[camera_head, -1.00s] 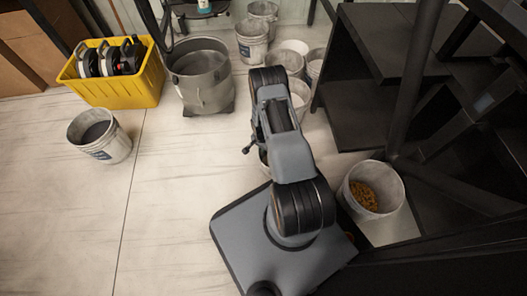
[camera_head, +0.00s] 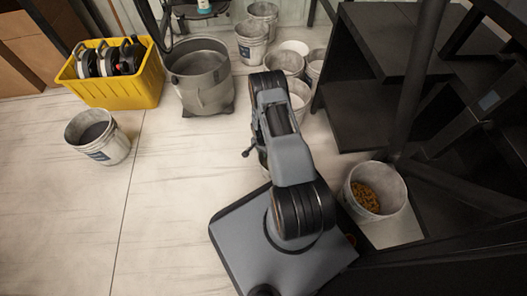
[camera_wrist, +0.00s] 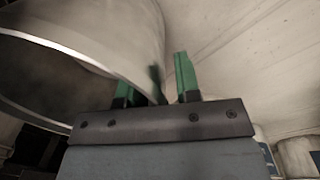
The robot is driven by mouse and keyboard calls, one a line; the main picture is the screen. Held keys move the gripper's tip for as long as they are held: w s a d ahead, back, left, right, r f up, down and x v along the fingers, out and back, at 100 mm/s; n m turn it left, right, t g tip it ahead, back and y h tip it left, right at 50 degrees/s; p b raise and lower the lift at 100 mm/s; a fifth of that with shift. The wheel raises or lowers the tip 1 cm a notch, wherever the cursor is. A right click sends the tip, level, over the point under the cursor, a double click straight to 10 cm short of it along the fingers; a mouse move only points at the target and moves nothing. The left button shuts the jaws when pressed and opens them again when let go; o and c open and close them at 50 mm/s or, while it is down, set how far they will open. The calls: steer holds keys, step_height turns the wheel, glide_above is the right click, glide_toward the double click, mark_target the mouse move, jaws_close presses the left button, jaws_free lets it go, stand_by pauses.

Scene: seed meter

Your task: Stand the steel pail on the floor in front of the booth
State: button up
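My gripper has green fingers and shows in the wrist view (camera_wrist: 155,88); in the head view it is hidden below my arm. The fingers stand apart, with the curved wall of a pale grey pail (camera_wrist: 120,35) between them. The left finger is partly hidden by that wall; the right finger is outside it, with a small gap. The pail seems tilted in this view, its opening toward the lower left. A sliver of a pail (camera_head: 263,157) shows beside my arm in the head view; I cannot tell whether it is the steel pail. I cannot identify the booth for certain.
A grey pail (camera_head: 112,150) and a yellow crate (camera_head: 112,92) stand at left, with a large grey bin (camera_head: 205,95) behind. Several pails cluster at the back. A pail with orange-brown bits (camera_head: 397,198) stands right, near dark shelving (camera_head: 365,110). The left floor (camera_head: 60,220) is clear.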

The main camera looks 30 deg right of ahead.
steer(key=w+a+r+n+t+p, duration=0.1)
steer(key=a+r+n+p, duration=0.2)
steer(key=r, duration=1.6)
steer(key=w+a+r+n+t+p, duration=0.1)
steer(key=a+r+n+p, duration=0.25)
steer(key=r, duration=1.55)
steer(key=s+a+r+n, duration=0.3)
steer(key=s+a+r, duration=0.1)
steer(key=s+r, duration=0.3)
steer(key=s+a+r+n+t, duration=0.1)
steer(key=s+a+r+n, duration=0.3)
steer(key=s+r, duration=0.4)
steer(key=shift+s+a+r+t, duration=0.15)
steer(key=shift+s+t, duration=0.15)
steer(key=shift+s, duration=0.15)
step_height(320, 180, up, 38)
steer(key=t+p, duration=0.1)
steer(key=p, duration=3.4)
